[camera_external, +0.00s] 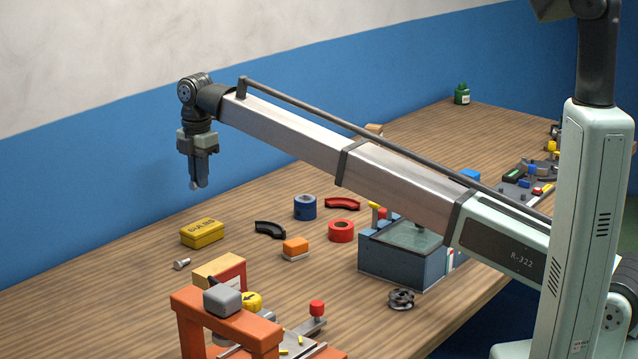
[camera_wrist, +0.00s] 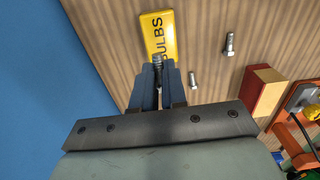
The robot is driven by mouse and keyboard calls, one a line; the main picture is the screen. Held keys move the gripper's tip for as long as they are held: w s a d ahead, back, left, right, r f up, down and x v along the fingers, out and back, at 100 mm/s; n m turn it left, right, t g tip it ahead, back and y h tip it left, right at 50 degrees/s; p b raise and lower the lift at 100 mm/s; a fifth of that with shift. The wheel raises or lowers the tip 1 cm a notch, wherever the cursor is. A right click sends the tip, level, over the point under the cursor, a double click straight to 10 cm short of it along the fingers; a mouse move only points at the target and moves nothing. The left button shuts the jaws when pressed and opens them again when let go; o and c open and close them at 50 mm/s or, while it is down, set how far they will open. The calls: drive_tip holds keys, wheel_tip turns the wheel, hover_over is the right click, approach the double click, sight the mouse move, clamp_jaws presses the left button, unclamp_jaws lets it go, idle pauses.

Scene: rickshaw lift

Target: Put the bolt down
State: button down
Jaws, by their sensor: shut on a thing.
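My gripper (camera_external: 197,182) points down above the far left part of the table, well clear of the surface. In the wrist view its fingers (camera_wrist: 158,80) are shut on a dark threaded bolt (camera_wrist: 157,64), whose end shows between the fingertips. The rest of the held bolt is hidden by the fingers. A silver bolt (camera_external: 181,263) lies on the table in the external view. The wrist view shows two silver bolts, one farther right (camera_wrist: 229,43) and one nearer the fingers (camera_wrist: 193,80).
A red and tan box (camera_external: 220,272) and an orange stand (camera_external: 205,320) are nearer the camera. The left tabletop is clear.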

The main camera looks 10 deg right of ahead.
sight(202, 225)
drive_tip(key=shift+f, duration=4.6)
drive_tip(key=shift+f, duration=0.15)
drive_tip(key=c, duration=1.2)
unclamp_jaws()
drive_tip(key=shift+o, duration=0.2)
wheel_tip(202, 225, up, 12)
drive_tip(key=shift+r, duration=0.15)
